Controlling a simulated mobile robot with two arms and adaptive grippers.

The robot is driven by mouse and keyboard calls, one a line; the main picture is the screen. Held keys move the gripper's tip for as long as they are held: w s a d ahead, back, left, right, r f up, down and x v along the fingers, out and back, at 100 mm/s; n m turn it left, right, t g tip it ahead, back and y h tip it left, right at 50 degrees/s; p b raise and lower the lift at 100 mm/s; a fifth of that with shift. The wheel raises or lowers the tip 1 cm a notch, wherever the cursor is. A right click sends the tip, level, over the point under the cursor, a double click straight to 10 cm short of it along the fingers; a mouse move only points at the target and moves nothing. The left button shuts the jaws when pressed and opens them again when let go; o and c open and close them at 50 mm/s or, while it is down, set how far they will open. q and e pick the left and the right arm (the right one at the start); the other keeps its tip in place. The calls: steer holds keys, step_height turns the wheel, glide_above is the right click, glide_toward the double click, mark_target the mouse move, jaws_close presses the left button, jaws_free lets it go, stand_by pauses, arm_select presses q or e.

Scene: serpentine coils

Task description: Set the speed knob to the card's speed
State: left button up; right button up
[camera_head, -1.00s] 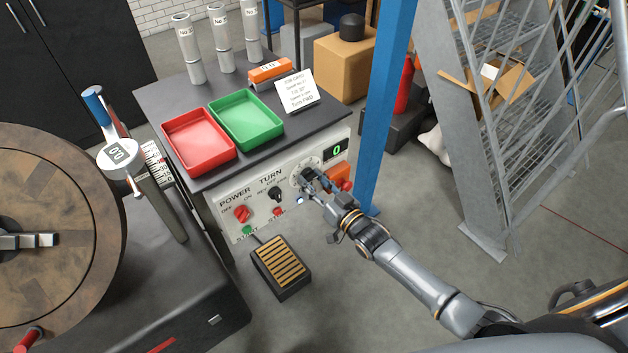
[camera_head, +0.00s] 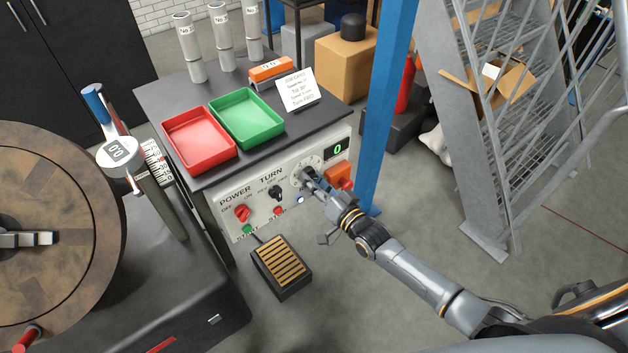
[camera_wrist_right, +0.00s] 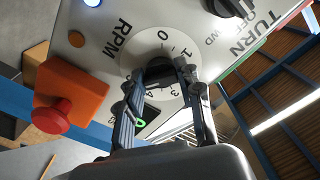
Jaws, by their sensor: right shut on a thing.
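The speed knob (camera_wrist_right: 158,70) is a dark knob at the centre of a round white dial (camera_wrist_right: 178,95) marked RPM, with 0, 1, 3 and 4 readable. My right gripper (camera_wrist_right: 162,66) is shut on the knob, one finger on each side. The fingers partly hide the knob and dial, so its pointer cannot be read. In the head view, my right gripper (camera_head: 311,178) is at the dial (camera_head: 301,168) on the control panel. The white job card (camera_head: 297,90) stands on the cabinet top; its speed line is too small to read. My left gripper is not in view.
A green digital display (camera_head: 337,149) reads 0. An orange box with a red button (camera_wrist_right: 52,116) sits close beside the dial. The TURN switch (camera_head: 277,193) and red POWER switch (camera_head: 242,213) are to the left. A blue post (camera_head: 385,110) stands right of the cabinet.

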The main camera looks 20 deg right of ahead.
steer(key=o, duration=1.1)
steer(key=shift+o, duration=0.2)
steer(key=shift+s, duration=0.1)
steer(key=v, duration=1.2)
